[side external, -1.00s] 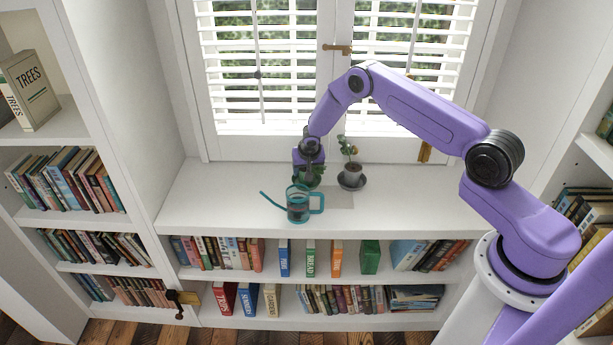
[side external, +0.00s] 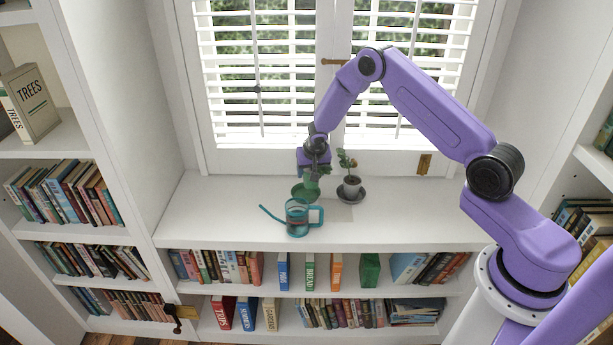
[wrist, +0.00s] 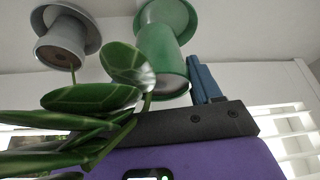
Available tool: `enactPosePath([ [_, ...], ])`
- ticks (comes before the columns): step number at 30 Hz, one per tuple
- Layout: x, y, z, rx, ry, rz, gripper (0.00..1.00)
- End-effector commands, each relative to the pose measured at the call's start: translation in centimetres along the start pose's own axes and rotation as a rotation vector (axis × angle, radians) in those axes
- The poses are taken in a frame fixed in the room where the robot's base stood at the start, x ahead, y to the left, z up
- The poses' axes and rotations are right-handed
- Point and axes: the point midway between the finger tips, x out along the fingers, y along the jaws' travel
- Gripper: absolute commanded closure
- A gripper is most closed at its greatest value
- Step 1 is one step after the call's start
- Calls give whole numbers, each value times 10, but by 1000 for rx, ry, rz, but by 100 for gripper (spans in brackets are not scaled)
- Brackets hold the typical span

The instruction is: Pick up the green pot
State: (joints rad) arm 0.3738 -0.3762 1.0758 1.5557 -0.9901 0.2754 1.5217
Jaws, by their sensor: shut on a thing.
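The green pot (wrist: 163,58) shows in the wrist view with a round green saucer (wrist: 172,12) at its base. In the side view the pot (side external: 311,183) is below my gripper (side external: 313,168), with the saucer (side external: 302,193) around its foot. My gripper's blue fingers (wrist: 203,82) are at the pot's rim in the wrist view, and the gripper is shut on the pot. Large green leaves (wrist: 95,95) hide part of the fingers and rim. I cannot tell whether the pot's base touches the shelf.
A grey pot (side external: 351,186) with a small plant stands on a dark saucer just right of the green pot. A teal watering can (side external: 297,217) stands in front. The window shutters (side external: 260,80) are close behind. The white shelf top (side external: 410,208) is clear to the right.

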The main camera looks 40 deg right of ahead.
Motion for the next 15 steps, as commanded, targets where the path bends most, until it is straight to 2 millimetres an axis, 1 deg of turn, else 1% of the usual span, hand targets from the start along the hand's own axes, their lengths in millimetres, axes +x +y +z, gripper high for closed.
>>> enactPosePath([
  [1, -13, 3, 1, 0, 3, -2, 85],
  [4, -34, 10, 7, 0, 2, -2, 85],
  [9, -57, 24, 29, -3, 1, 0, 85],
  [15, -78, 35, 47, -1, 1, -1, 85],
])
